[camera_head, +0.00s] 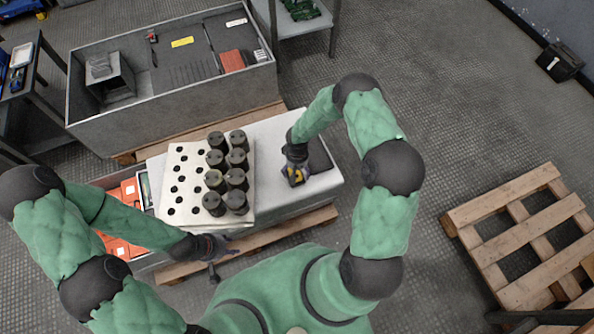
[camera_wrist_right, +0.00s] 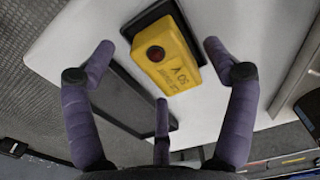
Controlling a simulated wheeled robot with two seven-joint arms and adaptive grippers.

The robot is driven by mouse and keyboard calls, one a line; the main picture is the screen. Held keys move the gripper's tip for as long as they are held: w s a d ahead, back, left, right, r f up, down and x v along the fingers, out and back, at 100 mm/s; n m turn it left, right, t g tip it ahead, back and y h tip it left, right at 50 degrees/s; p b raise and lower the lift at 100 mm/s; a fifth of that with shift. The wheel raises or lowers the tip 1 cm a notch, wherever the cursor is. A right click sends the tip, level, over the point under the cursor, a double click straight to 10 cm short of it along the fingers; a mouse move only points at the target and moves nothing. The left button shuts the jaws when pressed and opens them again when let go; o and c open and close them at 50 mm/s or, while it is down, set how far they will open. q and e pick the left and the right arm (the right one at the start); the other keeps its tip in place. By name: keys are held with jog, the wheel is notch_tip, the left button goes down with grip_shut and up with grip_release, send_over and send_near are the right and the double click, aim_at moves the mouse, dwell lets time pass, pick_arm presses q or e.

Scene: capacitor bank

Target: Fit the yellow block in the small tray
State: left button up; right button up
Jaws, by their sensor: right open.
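The yellow block (camera_wrist_right: 162,62) has a dark red round spot and printed letters on its face. It lies at a slant over a black-rimmed small tray (camera_wrist_right: 127,33) on a pale bench top; I cannot tell whether it is seated. My right gripper (camera_wrist_right: 158,47) is open, its fingers spread around the block without visible contact. In the head view the block (camera_head: 294,178) shows in part below the right gripper (camera_head: 297,163). My left gripper (camera_head: 212,248) is low by the bench's front edge; its fingers are too small to read.
A dark grey flat recess or pad (camera_wrist_right: 112,92) lies beside the block. A white perforated board (camera_head: 180,172) holds several dark cylinders (camera_head: 238,180) on the left. A grey metal bin (camera_head: 170,90) stands behind. A wooden pallet (camera_head: 520,230) lies on the floor at right.

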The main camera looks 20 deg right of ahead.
notch_tip(320, 180, up, 11)
jog(key=shift+f, duration=0.15)
jog(key=s+a+m+y+p, duration=0.1)
jog(key=s+a+y+p, duration=0.1)
jog(key=s+a, duration=0.5)
jog(key=s+a+y+p, duration=0.2)
jog(key=s+a, duration=0.5)
jog(key=s, duration=0.5)
jog(key=shift+m, duration=0.4)
dwell(0.3)
